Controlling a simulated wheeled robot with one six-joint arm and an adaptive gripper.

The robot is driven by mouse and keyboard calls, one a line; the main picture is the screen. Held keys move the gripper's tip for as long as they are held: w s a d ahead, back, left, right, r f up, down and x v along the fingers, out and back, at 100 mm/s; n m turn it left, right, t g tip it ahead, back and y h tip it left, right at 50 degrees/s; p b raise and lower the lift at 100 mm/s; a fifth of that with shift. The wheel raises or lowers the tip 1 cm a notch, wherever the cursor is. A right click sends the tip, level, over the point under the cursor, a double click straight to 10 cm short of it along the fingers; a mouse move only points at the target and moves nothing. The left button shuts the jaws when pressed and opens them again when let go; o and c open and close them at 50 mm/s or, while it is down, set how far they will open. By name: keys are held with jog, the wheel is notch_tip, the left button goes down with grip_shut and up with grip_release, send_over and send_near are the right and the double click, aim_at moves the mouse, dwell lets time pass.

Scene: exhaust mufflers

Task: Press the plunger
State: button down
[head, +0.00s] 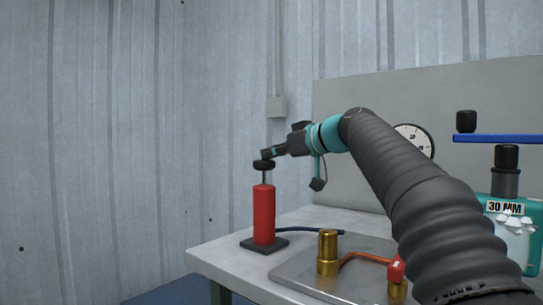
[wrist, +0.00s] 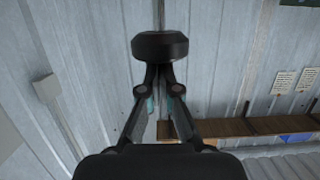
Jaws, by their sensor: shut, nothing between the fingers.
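The plunger is a red upright cylinder (head: 264,215) on a dark square base, at the left end of the bench. A thin rod rises out of its top to a black knob (head: 263,166), with a length of rod showing below the knob. My gripper (head: 267,153) is shut and empty, with its tips at the top of the knob. In the wrist view the black knob (wrist: 160,46) sits just beyond the fingertips (wrist: 159,76). I cannot tell whether the tips touch it.
A grey bench (head: 220,252) carries a metal plate (head: 300,270) with a brass cylinder (head: 327,252), a copper pipe and a red-topped fitting (head: 396,270). A dark hose runs from the plunger base. A round gauge (head: 414,140) and a teal press (head: 515,208) stand at right.

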jog(key=shift+s+d+r, duration=0.15)
jog(key=shift+d+r, duration=0.05)
jog(key=shift+r, duration=0.6)
jog(key=b+v, duration=0.1)
jog(key=v, duration=0.8)
jog(key=shift+s+d, duration=0.2)
notch_tip(320, 180, up, 5)
jog(key=p, duration=0.3)
jog(key=shift+w+r, duration=0.15)
